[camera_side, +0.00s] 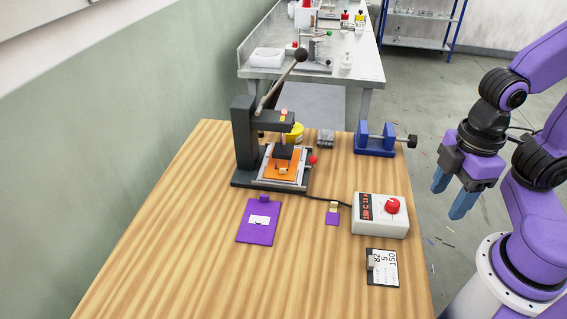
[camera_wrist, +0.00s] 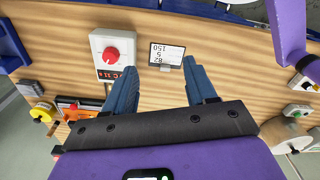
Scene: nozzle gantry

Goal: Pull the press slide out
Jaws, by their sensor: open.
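The press (camera_side: 244,135) is a dark frame with a long lever ending in a black ball, at the back left of the wooden table in the side view. Its press slide (camera_side: 292,182) is a grey plate under the press head, with an orange piece (camera_side: 280,167) on it and a red knob (camera_side: 313,160) at its right edge. The slide appears to sit within the press base. My gripper (camera_side: 450,203) has blue fingers, is open and empty, and hangs off the table's right side, well away from the press. In the wrist view its fingers (camera_wrist: 164,88) are spread apart.
A blue clamp (camera_side: 375,140) is at the back right. Purple plates (camera_side: 257,222) lie before the press. The front left tabletop is clear.

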